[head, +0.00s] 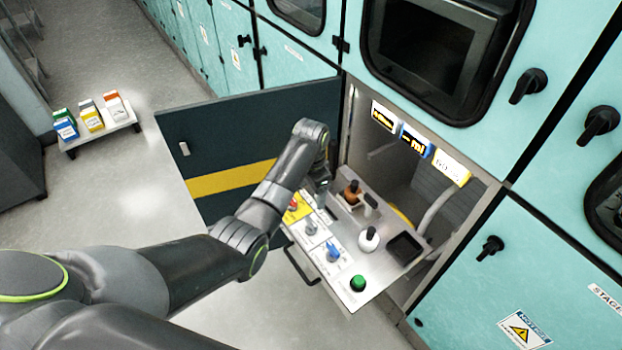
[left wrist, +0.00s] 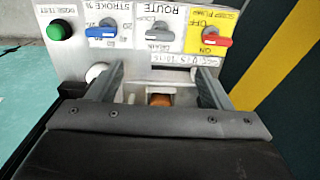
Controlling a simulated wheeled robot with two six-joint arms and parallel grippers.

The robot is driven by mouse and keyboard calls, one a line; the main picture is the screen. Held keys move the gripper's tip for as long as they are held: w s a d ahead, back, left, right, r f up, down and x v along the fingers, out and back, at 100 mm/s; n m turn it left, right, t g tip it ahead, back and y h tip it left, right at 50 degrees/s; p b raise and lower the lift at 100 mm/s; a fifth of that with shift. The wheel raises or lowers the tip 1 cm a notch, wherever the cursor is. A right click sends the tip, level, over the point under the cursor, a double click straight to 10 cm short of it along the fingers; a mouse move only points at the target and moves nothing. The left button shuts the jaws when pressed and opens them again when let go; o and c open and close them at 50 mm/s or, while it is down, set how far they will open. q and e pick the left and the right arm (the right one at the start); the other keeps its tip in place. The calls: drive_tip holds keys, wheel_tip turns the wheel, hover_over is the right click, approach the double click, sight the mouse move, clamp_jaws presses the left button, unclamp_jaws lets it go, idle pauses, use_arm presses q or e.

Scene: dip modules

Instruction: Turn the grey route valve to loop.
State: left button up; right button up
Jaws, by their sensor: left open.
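The grey route valve (head: 311,227) is a small lever knob on the white panel of the pulled-out drawer. It also shows in the left wrist view (left wrist: 158,32), under an upside-down ROUTE label, with its lever lying roughly across the picture. My left gripper (head: 322,192) points down over the drawer, behind the row of knobs. In the left wrist view its two fingers (left wrist: 158,72) are apart and nothing is gripped; the valve lies beyond the fingertips, apart from them. My right gripper is not in view.
Beside the valve are a red switch (left wrist: 215,42) on yellow, a blue knob (left wrist: 102,32) and a green button (left wrist: 60,30). Brown-topped (head: 352,190) and white (head: 369,238) bottles stand on the drawer behind. An open dark door (head: 220,135) stands at left.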

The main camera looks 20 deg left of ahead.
use_arm(q)
drive_tip(key=shift+r, duration=2)
drive_tip(key=s+a+f+n+b, duration=0.1)
drive_tip(key=s+a+f+n, duration=0.15)
drive_tip(key=s+f, duration=0.6)
drive_tip(key=s+a+f+n+b, duration=0.1)
drive_tip(key=s+a+f, duration=0.25)
drive_tip(key=f, duration=0.95)
drive_tip(key=s+a+f+n, duration=0.1)
drive_tip(key=s+a+f, duration=0.1)
drive_tip(key=s+f, duration=0.7)
drive_tip(key=s+a+f+n, duration=0.1)
drive_tip(key=s+f, duration=0.4)
drive_tip(key=s, duration=0.5)
drive_tip(key=s+a+f+n+b, duration=0.1)
drive_tip(key=s+f, duration=0.4)
drive_tip(key=s, duration=0.5)
drive_tip(key=s+a+f+n+t+y+b, duration=0.1)
drive_tip(key=s+f, duration=0.4)
drive_tip(key=s, duration=0.6)
drive_tip(key=shift+a+f+n, duration=0.15)
drive_tip(key=shift+a+n, duration=0.3)
drive_tip(key=shift+a, duration=0.65)
